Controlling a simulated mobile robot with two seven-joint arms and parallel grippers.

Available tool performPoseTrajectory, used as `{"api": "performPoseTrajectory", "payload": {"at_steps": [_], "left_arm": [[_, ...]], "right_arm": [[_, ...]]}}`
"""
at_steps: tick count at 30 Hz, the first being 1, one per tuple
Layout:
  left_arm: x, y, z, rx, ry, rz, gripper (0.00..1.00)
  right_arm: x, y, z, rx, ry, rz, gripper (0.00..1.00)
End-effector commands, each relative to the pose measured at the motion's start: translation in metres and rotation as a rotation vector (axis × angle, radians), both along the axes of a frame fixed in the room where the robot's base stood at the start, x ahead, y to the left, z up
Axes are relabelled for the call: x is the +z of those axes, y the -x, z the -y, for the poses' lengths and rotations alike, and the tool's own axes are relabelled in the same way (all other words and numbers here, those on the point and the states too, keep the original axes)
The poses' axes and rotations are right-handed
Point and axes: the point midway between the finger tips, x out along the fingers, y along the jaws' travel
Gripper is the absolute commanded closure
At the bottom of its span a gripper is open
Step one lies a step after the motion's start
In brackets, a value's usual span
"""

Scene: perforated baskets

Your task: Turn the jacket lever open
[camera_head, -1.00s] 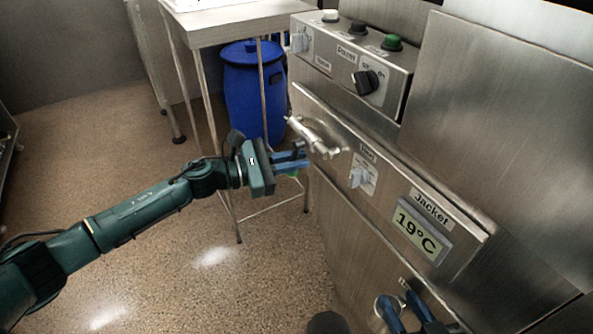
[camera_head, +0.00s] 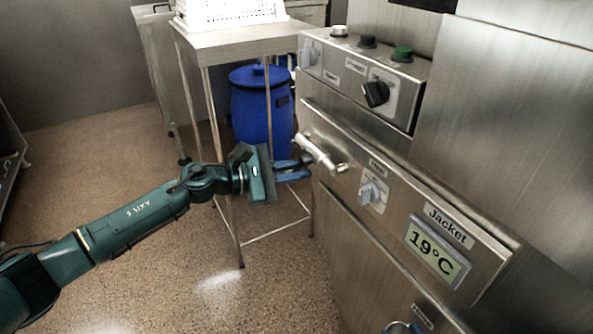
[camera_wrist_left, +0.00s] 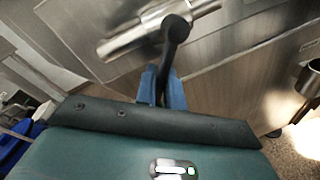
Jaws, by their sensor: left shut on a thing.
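A black lever (camera_wrist_left: 172,50) sits on a silver valve pipe (camera_head: 318,152) at the left end of the steel machine's front. In the left wrist view the lever runs from its round pivot on the pipe (camera_wrist_left: 130,38) down between the blue fingers. My left gripper (camera_head: 300,167) is shut on this lever; its fingertips (camera_wrist_left: 162,88) lie on both sides of it. In the head view the fingers hide most of the lever. I cannot read a label at this valve. The Jacket display (camera_head: 437,250) reads 19°C, further right on the panel.
The floor at left is clear.

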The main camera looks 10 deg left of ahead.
Motion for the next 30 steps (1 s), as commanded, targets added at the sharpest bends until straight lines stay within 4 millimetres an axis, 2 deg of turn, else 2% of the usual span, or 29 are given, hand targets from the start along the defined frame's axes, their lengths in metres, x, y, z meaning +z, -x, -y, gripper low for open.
{"api": "performPoseTrajectory", "payload": {"at_steps": [2, 3, 9, 18, 23, 30], "left_arm": [[0.000, 0.000, -0.001, 0.001, 0.000, 0.000, 1.00], [0.000, 0.000, -0.001, 0.001, 0.000, -0.001, 0.88], [0.000, 0.000, 0.000, 0.001, 0.001, -0.001, 0.73], [0.000, 0.002, -0.004, 0.002, 0.001, -0.002, 0.73], [0.001, 0.012, -0.025, 0.003, -0.002, -0.003, 0.73], [0.006, 0.037, -0.073, 0.004, -0.003, -0.002, 0.73]], "right_arm": [[0.001, 0.000, 0.000, 0.000, 0.000, 0.001, 0.64], [0.001, 0.000, 0.000, 0.000, -0.001, 0.002, 0.64], [0.003, -0.001, 0.000, -0.002, -0.003, 0.007, 0.64], [0.003, -0.001, 0.001, -0.003, -0.002, 0.010, 0.64], [0.001, -0.001, 0.001, -0.003, 0.001, 0.009, 0.64], [-0.008, 0.000, 0.000, 0.006, 0.016, -0.003, 0.64]]}}
